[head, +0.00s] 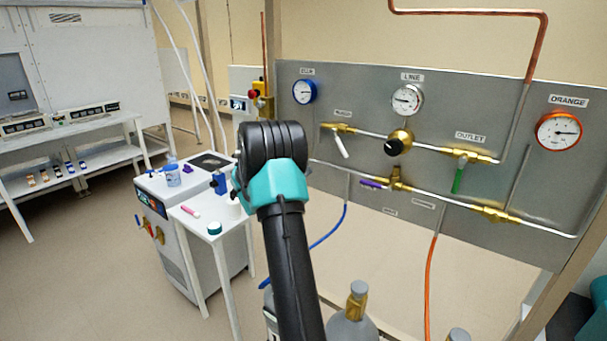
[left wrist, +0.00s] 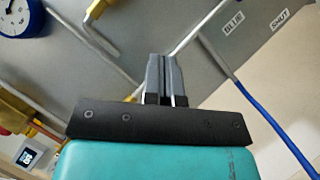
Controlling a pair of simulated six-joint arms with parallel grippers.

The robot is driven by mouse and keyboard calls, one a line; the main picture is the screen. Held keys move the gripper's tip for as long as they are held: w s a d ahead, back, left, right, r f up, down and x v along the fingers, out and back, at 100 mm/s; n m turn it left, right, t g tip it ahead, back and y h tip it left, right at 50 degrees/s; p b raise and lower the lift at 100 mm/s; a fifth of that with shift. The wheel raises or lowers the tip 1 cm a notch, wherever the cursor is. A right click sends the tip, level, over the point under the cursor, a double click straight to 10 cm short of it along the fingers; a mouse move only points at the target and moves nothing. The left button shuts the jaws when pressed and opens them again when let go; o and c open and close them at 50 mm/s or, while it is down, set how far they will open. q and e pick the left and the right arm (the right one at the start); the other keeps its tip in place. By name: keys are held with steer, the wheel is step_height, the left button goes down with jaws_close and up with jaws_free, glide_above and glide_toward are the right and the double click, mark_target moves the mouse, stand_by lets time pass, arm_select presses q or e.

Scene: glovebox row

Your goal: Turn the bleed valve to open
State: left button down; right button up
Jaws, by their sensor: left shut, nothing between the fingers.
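Several brass valves sit on the grey panel (head: 290,128) in the head view. One has a purple handle (head: 372,183) lying along the lower pipe, one a white handle (head: 341,147) and one a green handle (head: 459,176). I cannot tell from the labels which is the bleed valve. In the left wrist view, a small label (left wrist: 232,22), perhaps BLEED, sits near a SHUT label (left wrist: 280,19). My left gripper (left wrist: 166,62) is shut and empty, its fingers together and apart from any handle. In the head view my wrist hides its fingers. My right gripper is out of view.
A blue gauge (head: 304,92), a line gauge (head: 407,99) and an orange gauge (head: 559,132) are on the panel. A blue hose (head: 331,231) and an orange hose (head: 429,290) hang below. A white side table (head: 205,215) and gas cylinders (head: 350,328) stand nearby.

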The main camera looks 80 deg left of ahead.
mark_target(339, 144)
arm_select(q)
steer(key=w+r, duration=0.4)
steer(key=w, duration=0.5)
steer(key=shift+w+a+r, duration=0.15)
steer(key=shift+a+r, duration=0.15)
steer(key=shift+a, duration=0.05)
steer(key=shift+w+d, duration=0.1)
